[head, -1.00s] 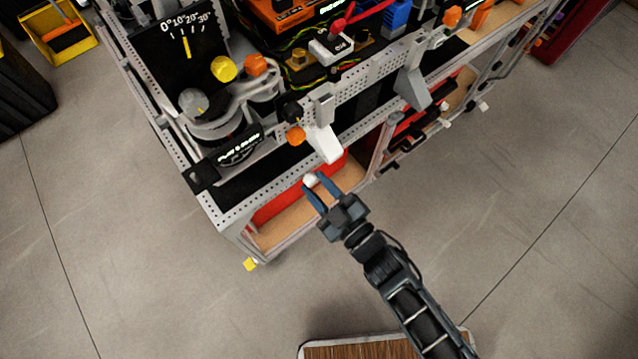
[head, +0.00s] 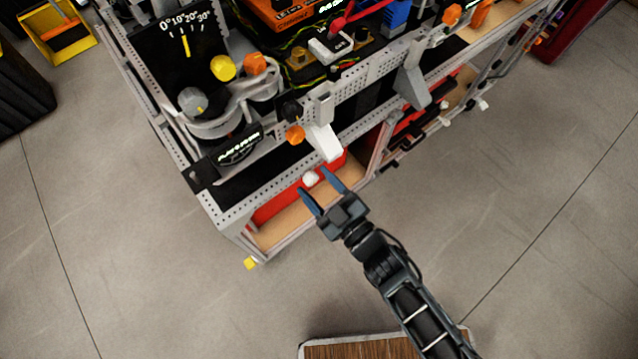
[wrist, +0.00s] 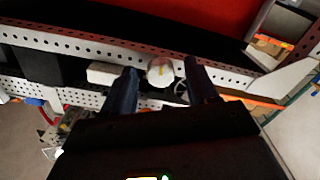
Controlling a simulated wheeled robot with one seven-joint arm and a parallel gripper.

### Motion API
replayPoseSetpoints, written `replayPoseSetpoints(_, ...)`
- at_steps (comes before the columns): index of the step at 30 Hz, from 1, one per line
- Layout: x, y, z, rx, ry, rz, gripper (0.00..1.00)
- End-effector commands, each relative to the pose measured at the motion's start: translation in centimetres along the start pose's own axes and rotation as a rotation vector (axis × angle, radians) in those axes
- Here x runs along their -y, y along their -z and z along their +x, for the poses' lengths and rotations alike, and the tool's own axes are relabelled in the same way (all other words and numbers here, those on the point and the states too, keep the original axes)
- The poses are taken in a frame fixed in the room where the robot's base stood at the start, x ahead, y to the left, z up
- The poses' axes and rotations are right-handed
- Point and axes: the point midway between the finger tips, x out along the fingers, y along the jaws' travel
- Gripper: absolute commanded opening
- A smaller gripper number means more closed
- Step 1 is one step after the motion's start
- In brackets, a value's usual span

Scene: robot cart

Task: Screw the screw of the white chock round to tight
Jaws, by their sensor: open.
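The white round screw head (head: 310,178) shows at the cart's near side, just below a white angled part (head: 326,144) that hangs from the perforated rail and looks like the white chock. In the wrist view the screw head (wrist: 160,71) faces me, with a small yellow mark on it. A white block (wrist: 104,73) lies to its left there. My gripper (head: 314,180) is open, with its fingertips on either side of the screw head. In the wrist view gaps show between the head and both fingers. The screw's shank is hidden.
The cart's perforated rail (head: 262,192) runs close beyond the fingers. An orange knob (head: 295,135) and a grey angled part (head: 413,85) are on the cart nearby. A red bin (head: 275,202) sits on the lower shelf.

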Motion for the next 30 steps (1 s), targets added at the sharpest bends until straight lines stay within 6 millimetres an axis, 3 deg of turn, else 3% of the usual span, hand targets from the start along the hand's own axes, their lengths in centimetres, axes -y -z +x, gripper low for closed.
replayPoseSetpoints(5,0.0,-0.1,-1.4,0.002,0.001,0.000,0.58)
replayPoseSetpoints(16,0.0,-0.1,-6.9,0.003,0.000,0.001,0.58)
replayPoseSetpoints(30,0.0,0.0,-7.8,0.000,0.000,0.000,0.58)
